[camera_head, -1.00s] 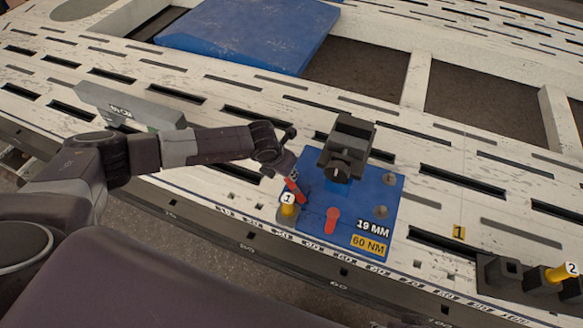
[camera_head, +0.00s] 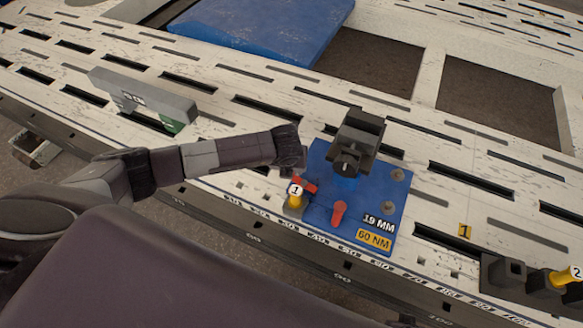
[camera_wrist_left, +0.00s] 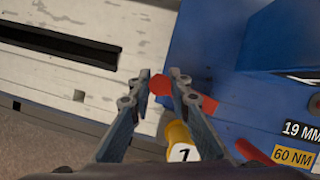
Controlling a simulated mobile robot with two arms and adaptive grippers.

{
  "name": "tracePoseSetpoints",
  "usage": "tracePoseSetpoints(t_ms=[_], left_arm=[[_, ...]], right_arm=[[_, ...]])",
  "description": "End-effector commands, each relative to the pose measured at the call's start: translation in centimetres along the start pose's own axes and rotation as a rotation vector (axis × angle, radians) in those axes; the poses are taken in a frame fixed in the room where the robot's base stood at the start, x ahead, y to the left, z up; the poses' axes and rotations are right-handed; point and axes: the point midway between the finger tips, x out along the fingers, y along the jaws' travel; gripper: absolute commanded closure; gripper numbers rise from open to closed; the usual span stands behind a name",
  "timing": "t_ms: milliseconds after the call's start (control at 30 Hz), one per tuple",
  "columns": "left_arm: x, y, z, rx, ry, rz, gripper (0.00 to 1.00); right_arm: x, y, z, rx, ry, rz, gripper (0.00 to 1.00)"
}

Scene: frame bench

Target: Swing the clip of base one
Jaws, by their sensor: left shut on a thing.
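The blue base plate (camera_head: 322,222) carries labels reading 19 MM and 60 NM and a dark clamp block (camera_head: 357,142). A red clip (camera_head: 306,186) lies at the plate's left edge, beside a yellow peg (camera_head: 294,203) tagged 1. A second red clip (camera_head: 338,213) sits at the front middle, apart from my gripper. My left gripper (camera_wrist_left: 162,80) is shut on the left red clip, which shows between and beyond its fingers in the left wrist view (camera_wrist_left: 160,86). In the head view the left gripper (camera_head: 297,169) partly hides this clip. My right gripper is not in view.
A grey block (camera_head: 145,98) stands on the slotted white bench (camera_head: 235,85) at the left. A blue panel (camera_head: 260,30) lies at the back. Dark blocks (camera_head: 508,272) with a yellow peg tagged 2 (camera_head: 566,275) stand at the right front.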

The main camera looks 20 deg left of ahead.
Motion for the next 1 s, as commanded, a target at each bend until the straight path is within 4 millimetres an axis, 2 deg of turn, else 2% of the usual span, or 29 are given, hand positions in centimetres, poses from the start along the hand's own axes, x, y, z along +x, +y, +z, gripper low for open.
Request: tracePoseSetpoints(t_ms=[300,333,467,800,1000], left_arm=[[0.0,0.1,0.0,-0.002,0.000,0.003,1.00],[0.0,0.1,0.0,-0.002,0.000,0.003,0.79],[0.0,0.1,0.0,-0.002,0.001,0.002,0.65],[-0.2,0.0,0.0,0.000,0.000,0.000,0.64],[-2.7,0.0,0.1,0.000,-0.002,-0.002,0.64]], right_arm=[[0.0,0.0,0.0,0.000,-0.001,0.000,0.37],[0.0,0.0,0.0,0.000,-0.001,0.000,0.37],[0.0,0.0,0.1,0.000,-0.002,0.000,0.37],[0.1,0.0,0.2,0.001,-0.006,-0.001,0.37],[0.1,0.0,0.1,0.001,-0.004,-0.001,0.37]])
